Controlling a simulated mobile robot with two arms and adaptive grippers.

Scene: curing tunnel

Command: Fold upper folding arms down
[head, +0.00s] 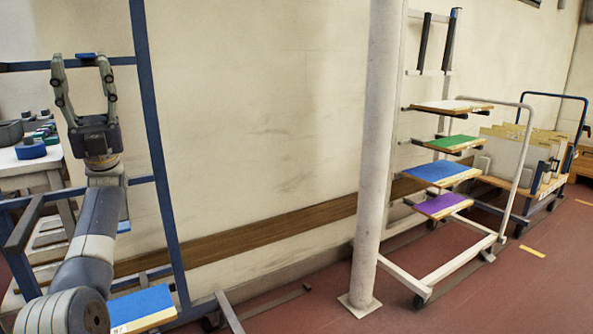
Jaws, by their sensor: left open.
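My left gripper (85,75) is open with its fingers pointing up, in front of the upper part of a blue rack (156,150) at the left. A small blue piece (86,56) shows between the fingertips; I cannot tell whether it is touched. A blue upper crossbar (30,66) runs behind the fingers. On the white rack (398,130) at the right, two dark upper folding arms (424,42) (449,42) stand upright. My right gripper is not in view.
The white rack carries white, green, blue and purple boards (440,205) on lower arms. A blue board (140,306) lies low on the blue rack. A pale column (374,160) stands between the racks. A cart (520,160) with panels is behind right. Red floor at front right is clear.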

